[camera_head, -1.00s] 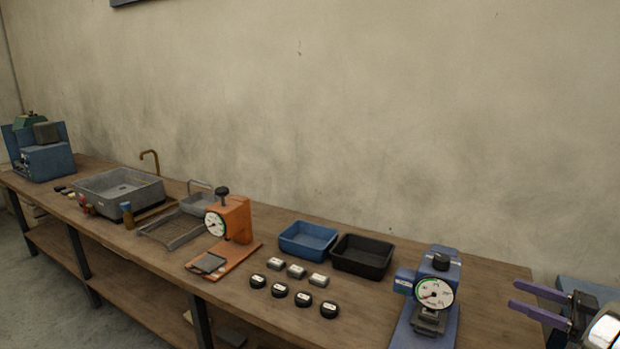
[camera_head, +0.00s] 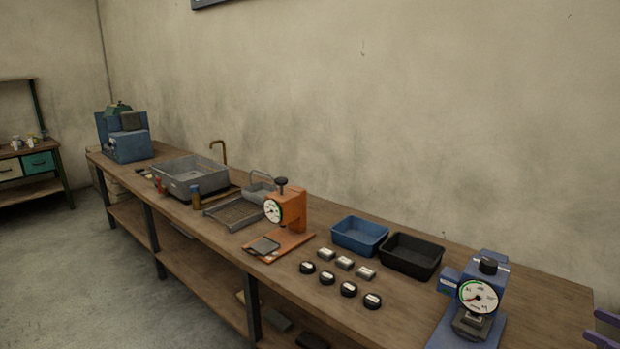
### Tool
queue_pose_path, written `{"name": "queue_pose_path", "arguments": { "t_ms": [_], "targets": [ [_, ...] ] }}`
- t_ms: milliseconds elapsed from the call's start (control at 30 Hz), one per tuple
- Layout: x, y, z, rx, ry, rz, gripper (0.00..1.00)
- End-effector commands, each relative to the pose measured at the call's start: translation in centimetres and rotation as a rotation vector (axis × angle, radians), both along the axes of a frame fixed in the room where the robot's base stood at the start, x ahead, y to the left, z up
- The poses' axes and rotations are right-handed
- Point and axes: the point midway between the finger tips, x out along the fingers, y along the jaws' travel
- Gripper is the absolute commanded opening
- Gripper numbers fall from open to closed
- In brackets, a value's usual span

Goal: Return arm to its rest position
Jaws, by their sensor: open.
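My gripper (camera_head: 604,331) shows only at the right edge of the head view, where the tips of its two purple fingers reach into the picture. The fingers are apart, with nothing seen between them. They are right of the blue dial gauge stand (camera_head: 482,297) and apart from it. The rest of the gripper and my arm are outside the picture.
A long wooden bench (camera_head: 400,297) runs along the wall. It bears a blue bin (camera_head: 360,235), a black bin (camera_head: 411,256), an orange gauge stand (camera_head: 290,212), several small round and square pieces, a grey basin (camera_head: 189,178) and a blue machine (camera_head: 126,137). Floor (camera_head: 70,260) at left is clear.

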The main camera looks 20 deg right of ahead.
Motion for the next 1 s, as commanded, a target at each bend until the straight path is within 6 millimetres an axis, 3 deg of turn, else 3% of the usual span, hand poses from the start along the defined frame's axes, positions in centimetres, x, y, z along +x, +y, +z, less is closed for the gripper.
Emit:
{"name": "queue_pose_path", "arguments": {
  "t_ms": [367,600,800,1000],
  "targets": [
    [0.5,-5.3,-2.2,-0.096,0.04,-0.23,0.55],
    [-0.7,-11.1,-4.8,-0.148,0.108,-0.526,0.55],
    [-1.8,-15.0,-5.3,-0.181,0.198,-0.765,0.55],
    [-1.6,-16.8,-4.7,-0.188,0.306,-0.962,0.55]
  ]
}}
